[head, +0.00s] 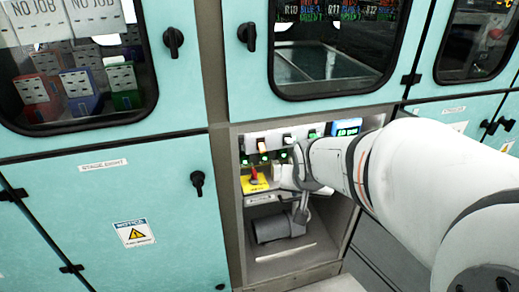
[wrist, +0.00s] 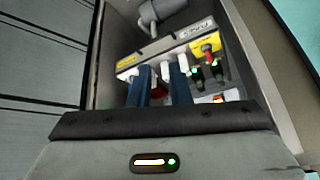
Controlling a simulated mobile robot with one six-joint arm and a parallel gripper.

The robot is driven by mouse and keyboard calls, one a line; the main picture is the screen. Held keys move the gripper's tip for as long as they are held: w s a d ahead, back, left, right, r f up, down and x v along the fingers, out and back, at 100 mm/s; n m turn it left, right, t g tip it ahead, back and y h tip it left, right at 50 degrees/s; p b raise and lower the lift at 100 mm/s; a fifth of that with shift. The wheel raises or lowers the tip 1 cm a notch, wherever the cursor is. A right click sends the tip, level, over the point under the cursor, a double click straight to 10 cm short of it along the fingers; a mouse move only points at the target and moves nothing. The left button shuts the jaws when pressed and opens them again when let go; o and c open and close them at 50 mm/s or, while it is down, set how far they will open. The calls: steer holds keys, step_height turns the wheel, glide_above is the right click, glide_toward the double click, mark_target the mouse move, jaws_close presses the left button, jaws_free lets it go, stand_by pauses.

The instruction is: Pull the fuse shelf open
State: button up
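The fuse shelf (head: 262,198) sits inside a recess in the teal cabinet, with a lettered white front strip. The strip also shows in the wrist view (wrist: 165,45), with yellow labels at its ends. A red knob (head: 254,174) stands on a yellow plate on the left of the shelf; it also shows in the wrist view (wrist: 207,52). My gripper (head: 288,174) reaches into the recess from the right. In the wrist view, its two blue fingers (wrist: 160,82) are apart, close to the shelf front. A small white piece shows between them; contact is unclear.
A grey cylinder (head: 279,228) with a bent pipe lies below the shelf. Switches with green lights (head: 262,146) line the back of the recess. The recess side wall (wrist: 258,85) stands close to my gripper. Cabinet doors with black handles (head: 197,182) flank the recess.

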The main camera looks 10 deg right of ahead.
steer(key=w+d+f+m+t+y+b, duration=0.1)
steer(key=w+d+f+m+t+b, duration=0.2)
steer(key=w+d+f+m+b, duration=0.5)
steer(key=w+d+f+t+b, duration=0.25)
steer(key=f+t+b, duration=0.2)
steer(key=f, duration=0.75)
steer(key=w+d+f+m+t+y+b, duration=0.15)
steer(key=w+d+f+m+b, duration=0.3)
steer(key=w+f+b, duration=0.45)
steer(key=shift+t, duration=0.4)
steer(key=shift+a+f+b+x, duration=0.1)
steer(key=shift+f+x, duration=0.1)
steer(key=shift+x, duration=0.75)
steer(key=shift+a+f+b+x, duration=0.1)
steer(key=shift+f+x, duration=0.1)
steer(key=shift+x, duration=0.75)
steer(key=shift+a+f+b+x, duration=0.1)
steer(key=shift+f+x, duration=0.1)
steer(key=shift+x, duration=0.75)
steer(key=shift+s, duration=0.15)
jaws_close()
